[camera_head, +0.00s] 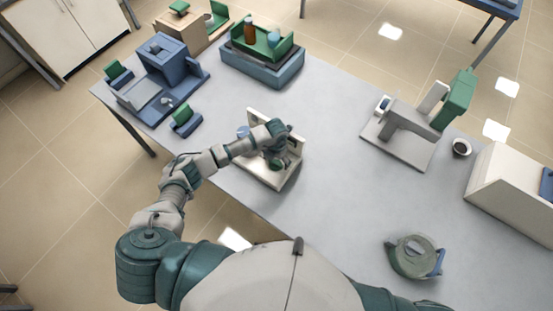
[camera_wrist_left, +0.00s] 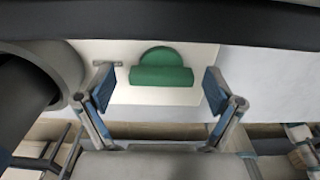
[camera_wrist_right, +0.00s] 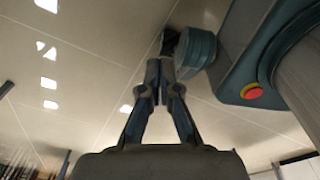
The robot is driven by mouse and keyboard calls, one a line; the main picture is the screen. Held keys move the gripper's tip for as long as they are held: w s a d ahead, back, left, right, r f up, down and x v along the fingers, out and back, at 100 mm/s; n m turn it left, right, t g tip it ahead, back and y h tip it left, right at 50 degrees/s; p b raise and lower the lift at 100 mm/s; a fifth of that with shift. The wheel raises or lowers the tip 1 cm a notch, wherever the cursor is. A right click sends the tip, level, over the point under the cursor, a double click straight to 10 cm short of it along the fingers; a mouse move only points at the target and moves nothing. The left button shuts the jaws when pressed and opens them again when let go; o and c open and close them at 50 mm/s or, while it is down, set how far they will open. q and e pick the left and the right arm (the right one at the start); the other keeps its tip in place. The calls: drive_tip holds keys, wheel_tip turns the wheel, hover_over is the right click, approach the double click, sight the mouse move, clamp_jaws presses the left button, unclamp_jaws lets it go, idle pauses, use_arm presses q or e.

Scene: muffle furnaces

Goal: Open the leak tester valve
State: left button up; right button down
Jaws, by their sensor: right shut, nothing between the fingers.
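The leak tester is a cream-white device (camera_head: 262,178) near the table's front edge, partly covered by my left arm. In the left wrist view its pale panel (camera_wrist_left: 130,97) carries a green valve handle (camera_wrist_left: 161,76) with a rounded upper part and a straight lower bar. My left gripper (camera_wrist_left: 160,88) is open, with one finger on each side of the green handle and visible gaps to both. In the head view the left gripper (camera_head: 280,150) is over the tester and hides part of it. My right gripper (camera_wrist_right: 161,82) is shut and empty, away from the tester.
Blue machines (camera_head: 165,65) and a blue tray with a green holder (camera_head: 262,62) stand at the back left. A grey-and-green instrument (camera_head: 408,128), a dark cup (camera_head: 461,148) and a round green device (camera_head: 413,258) are on the right. The table's middle is clear.

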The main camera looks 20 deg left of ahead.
use_arm(q)
drive_tip(key=c, duration=0.8)
drive_tip(key=shift+c, duration=0.3)
drive_tip(key=shift+d, duration=0.1)
use_arm(e)
drive_tip(key=shift+a, duration=0.65)
